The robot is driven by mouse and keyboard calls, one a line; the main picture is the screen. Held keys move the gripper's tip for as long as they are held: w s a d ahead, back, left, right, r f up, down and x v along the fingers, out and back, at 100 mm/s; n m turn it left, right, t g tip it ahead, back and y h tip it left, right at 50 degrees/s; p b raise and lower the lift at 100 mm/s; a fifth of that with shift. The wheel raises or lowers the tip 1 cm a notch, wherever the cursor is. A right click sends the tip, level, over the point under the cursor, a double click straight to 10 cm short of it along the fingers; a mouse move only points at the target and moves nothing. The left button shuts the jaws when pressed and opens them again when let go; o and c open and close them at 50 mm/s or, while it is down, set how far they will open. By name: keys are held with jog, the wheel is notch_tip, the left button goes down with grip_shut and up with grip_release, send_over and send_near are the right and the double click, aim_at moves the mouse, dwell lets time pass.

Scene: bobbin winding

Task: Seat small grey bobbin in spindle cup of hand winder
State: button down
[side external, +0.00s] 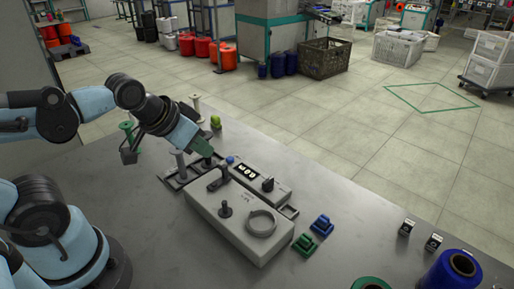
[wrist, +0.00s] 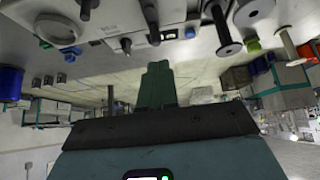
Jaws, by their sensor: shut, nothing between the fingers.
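A small grey bobbin (side external: 180,163) stands upright on the dark rack, left of my gripper. A grey bobbin with a wide flange also shows in the wrist view (wrist: 222,28); I cannot tell if it is the same one. The pale grey hand winder (side external: 228,228) lies on the table with a dark upright spindle (side external: 225,209) on its top; the inside of the cup is not visible. My gripper (side external: 205,151) has green fingers and is over the rack's back end, behind the winder. In the wrist view its fingers (wrist: 157,78) are together and empty.
A control box with buttons (side external: 262,180) sits behind the winder. Green (side external: 305,244) and blue (side external: 322,225) blocks and a blue thread cone (side external: 452,272) lie to the right. The front left table is clear.

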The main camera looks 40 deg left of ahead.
dwell(0.4)
